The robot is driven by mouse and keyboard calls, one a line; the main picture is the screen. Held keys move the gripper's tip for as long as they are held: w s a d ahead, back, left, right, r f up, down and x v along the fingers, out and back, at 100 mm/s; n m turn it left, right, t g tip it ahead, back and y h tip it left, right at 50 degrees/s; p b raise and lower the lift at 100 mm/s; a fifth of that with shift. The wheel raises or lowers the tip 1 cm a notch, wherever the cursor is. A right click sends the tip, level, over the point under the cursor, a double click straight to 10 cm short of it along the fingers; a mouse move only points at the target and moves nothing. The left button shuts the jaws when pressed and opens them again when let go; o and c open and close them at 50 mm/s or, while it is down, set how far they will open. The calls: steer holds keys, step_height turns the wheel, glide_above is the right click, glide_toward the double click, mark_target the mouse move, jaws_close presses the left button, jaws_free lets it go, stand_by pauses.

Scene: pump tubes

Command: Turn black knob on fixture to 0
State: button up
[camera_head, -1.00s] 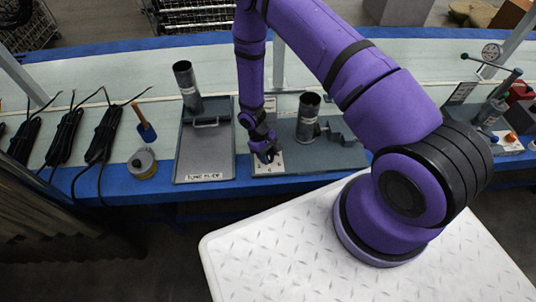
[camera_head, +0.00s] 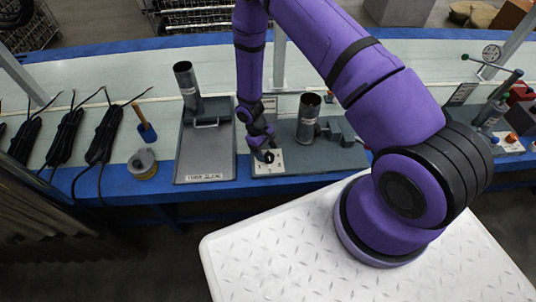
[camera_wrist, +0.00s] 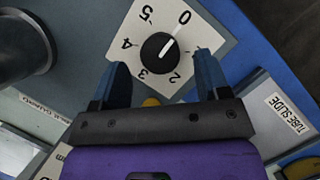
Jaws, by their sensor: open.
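The black knob (camera_wrist: 158,52) sits on a white dial plate (camera_wrist: 140,20) in the wrist view. Its white pointer line aims up and right, toward the 0 or slightly to the 1 side of it. The 0, 2, 3, 4 and 5 are readable; the 1 is mostly hidden by the right finger. My gripper (camera_wrist: 160,67) is open, with one finger on each side below the knob and a visible gap to it. In the head view my gripper (camera_head: 263,145) is over the fixture's white dial plate (camera_head: 262,168).
A grey tube (camera_head: 308,118) stands on the fixture, right of my gripper. The tube slide tray (camera_head: 205,155) with another tube is to the left. Black cables and a yellow-rimmed round item (camera_head: 143,164) lie farther left on the blue-edged bench.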

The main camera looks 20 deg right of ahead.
steer(key=v, duration=0.8)
steer(key=d+r+m+t, duration=0.1)
steer(key=d+r+t, duration=0.15)
steer(key=r, duration=1.45)
steer(key=d+r+m+t, duration=0.2)
steer(key=d+r, duration=0.1)
steer(key=r, duration=1.5)
steer(key=s+d+r+m+t+y, duration=0.1)
steer(key=s+d+r+t, duration=0.1)
steer(key=s+r, duration=1.1)
steer(key=s+r+t, duration=0.1)
steer(key=s+r, duration=0.2)
steer(key=s, duration=0.3)
steer(key=s+d+r+m+t+y, duration=0.1)
steer(key=s+r, duration=0.2)
steer(key=s, duration=0.3)
steer(key=shift+d+m+t, duration=0.25)
steer(key=shift+m+t, duration=0.05)
steer(key=shift+t, duration=0.05)
